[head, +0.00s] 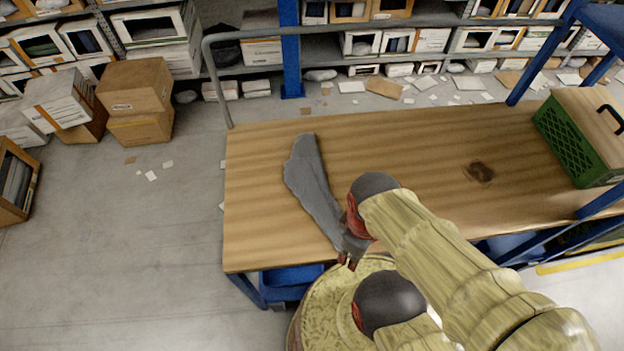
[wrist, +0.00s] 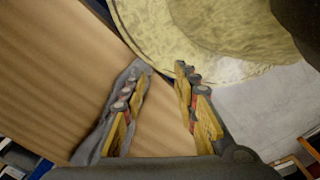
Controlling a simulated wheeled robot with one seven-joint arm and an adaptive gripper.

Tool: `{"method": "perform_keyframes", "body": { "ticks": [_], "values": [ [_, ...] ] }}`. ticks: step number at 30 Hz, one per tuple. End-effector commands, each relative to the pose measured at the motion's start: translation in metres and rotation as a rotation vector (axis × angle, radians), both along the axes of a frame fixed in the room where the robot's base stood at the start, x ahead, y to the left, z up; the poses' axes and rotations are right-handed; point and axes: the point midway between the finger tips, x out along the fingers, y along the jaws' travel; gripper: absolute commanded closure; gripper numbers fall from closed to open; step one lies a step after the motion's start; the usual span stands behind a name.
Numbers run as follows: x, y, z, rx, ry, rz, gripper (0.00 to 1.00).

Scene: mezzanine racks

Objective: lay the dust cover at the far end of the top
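The dust cover (head: 313,185) is a grey cloth lying as a long, narrow, crumpled strip on the wooden top (head: 420,135), near its left end. It runs from near the back edge toward the front edge. My gripper (head: 347,262) is low at the front edge, by the near end of the cloth; my arm hides part of that area. In the wrist view the fingers (wrist: 160,75) stand apart with bare wood between them. The cloth (wrist: 98,135) shows beside and behind the left finger, and I cannot tell whether they touch.
A green crate (head: 578,140) with a wooden lid stands at the right end of the top. A dark mark (head: 480,172) lies left of it. A grey rail (head: 212,80) rises at the back left corner. Cardboard boxes (head: 138,100) stand on the floor.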

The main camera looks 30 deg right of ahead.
Motion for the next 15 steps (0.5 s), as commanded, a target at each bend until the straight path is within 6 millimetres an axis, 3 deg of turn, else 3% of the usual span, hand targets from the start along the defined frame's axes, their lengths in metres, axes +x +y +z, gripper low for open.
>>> {"method": "perform_keyframes", "body": {
  "ticks": [11, 15],
  "values": [
    [0.029, -0.031, -0.045, 0.001, 0.004, -0.004, 0.94],
    [0.029, -0.03, -0.057, 0.0, 0.001, 0.0, 1.0]
  ]
}}
